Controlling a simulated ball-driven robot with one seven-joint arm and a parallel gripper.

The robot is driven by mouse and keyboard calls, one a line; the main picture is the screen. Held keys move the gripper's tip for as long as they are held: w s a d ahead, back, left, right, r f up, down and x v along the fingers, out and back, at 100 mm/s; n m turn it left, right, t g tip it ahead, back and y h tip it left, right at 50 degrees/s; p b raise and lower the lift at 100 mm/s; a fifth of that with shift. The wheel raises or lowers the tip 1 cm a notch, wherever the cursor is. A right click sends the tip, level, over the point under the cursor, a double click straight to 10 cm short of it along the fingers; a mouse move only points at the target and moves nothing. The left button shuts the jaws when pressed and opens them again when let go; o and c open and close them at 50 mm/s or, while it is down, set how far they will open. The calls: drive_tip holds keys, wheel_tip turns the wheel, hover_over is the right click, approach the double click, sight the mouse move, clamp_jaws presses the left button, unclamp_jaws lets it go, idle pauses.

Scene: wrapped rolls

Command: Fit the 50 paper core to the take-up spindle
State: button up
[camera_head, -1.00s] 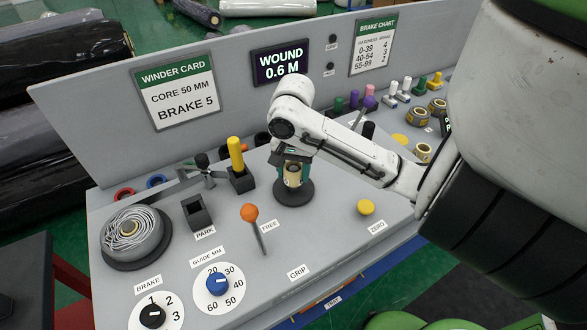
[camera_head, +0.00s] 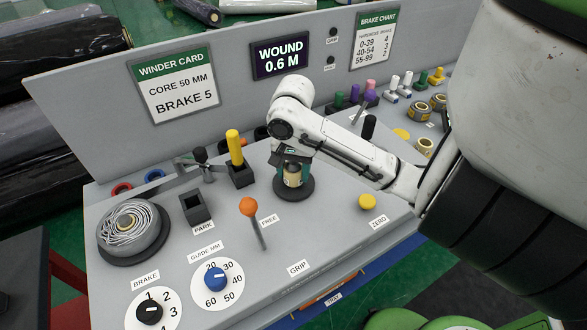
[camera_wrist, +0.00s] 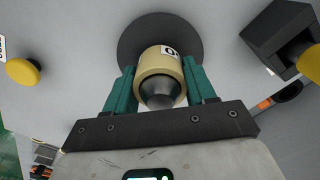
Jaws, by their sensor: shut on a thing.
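My gripper (camera_head: 292,170) is shut on a tan paper core (camera_head: 293,178) above the console. In the wrist view the green fingers hold the core (camera_wrist: 160,62) from both sides. A white label on it shows only part of its number. The grey tapered tip of the take-up spindle (camera_wrist: 163,93) shows in the core's near opening, so the core is around the spindle. The round black flange (camera_wrist: 135,38) lies beyond the core; in the head view the flange (camera_head: 306,190) is just under it. Whether the core touches the flange cannot be told.
An orange-knobbed lever (camera_head: 249,207) and a yellow ZERO button (camera_head: 367,202) flank the spindle. A yellow-handled piece stands in a black holder (camera_head: 241,176). The wire spool (camera_head: 132,228) is at left; other cores (camera_head: 419,111) lie at right. The card reads core 50 mm, brake 5.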

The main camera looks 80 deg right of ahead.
drive_tip(key=shift+f+b, duration=0.3)
drive_tip(key=shift+f, duration=0.1)
drive_tip(key=o, duration=1.1)
drive_tip(key=shift+o, duration=0.2)
wheel_tip(320, 180, up, 11)
drive_tip(key=p, duration=0.3)
drive_tip(key=shift+f, duration=0.1)
